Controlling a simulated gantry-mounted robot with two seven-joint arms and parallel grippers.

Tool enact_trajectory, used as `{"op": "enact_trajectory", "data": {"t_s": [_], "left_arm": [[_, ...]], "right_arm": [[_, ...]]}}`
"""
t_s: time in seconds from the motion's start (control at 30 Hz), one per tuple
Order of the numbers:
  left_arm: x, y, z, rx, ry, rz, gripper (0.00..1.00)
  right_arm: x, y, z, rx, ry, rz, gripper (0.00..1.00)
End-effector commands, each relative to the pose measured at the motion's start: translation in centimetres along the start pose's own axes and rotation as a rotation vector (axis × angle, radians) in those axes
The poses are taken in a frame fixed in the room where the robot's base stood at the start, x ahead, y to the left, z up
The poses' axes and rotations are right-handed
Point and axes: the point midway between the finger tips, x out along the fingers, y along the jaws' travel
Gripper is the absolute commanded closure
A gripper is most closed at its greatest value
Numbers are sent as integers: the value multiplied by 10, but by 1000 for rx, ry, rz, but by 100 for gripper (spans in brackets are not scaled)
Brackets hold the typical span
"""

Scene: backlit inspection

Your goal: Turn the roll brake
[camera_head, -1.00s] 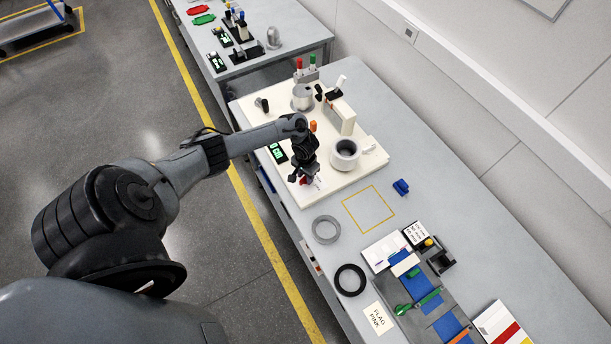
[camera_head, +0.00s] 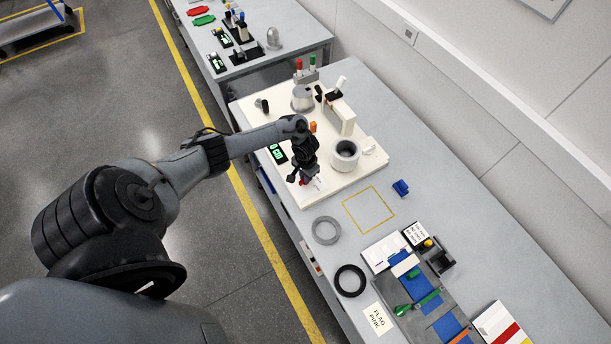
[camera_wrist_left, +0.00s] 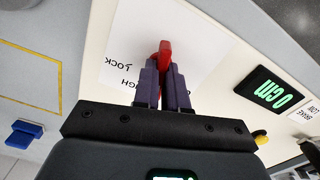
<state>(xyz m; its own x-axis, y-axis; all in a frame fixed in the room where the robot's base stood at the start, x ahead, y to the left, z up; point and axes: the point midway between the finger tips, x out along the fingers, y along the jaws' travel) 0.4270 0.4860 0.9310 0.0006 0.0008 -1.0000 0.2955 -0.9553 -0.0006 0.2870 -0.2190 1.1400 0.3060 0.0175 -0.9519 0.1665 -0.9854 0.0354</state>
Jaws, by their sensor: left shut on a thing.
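The roll brake is a red lever (camera_wrist_left: 165,47) over a white card (camera_wrist_left: 190,42) with printed marks, among them LOCK and what looks like HIGH. My left gripper (camera_wrist_left: 165,80) is shut on the red lever, with its two dark fingers on either side of it. The lever's tip shows past the fingertips and its lower part is hidden. In the head view my left gripper (camera_head: 304,178) is low over the near edge of the cream base board (camera_head: 335,192), with a bit of red under it. My right gripper is not in view.
A green readout (camera_wrist_left: 272,92) showing "0 cm" is beside the card. A white cup-like roll holder (camera_head: 345,154) and an orange peg (camera_head: 313,127) stand close to my gripper. A grey ring (camera_head: 326,230), a blue block (camera_head: 401,187) and a yellow outlined square (camera_head: 368,209) are on the table.

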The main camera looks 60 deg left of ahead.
Motion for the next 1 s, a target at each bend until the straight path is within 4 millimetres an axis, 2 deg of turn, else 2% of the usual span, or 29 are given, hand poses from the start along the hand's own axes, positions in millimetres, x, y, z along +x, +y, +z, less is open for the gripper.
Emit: {"op": "enact_trajectory", "data": {"t_s": [0.47,1.0], "left_arm": [[0,0,0,380,-2,0,100],[1,0,0,895,-1,-1,100]], "right_arm": [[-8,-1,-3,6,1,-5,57],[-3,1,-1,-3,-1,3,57]]}}
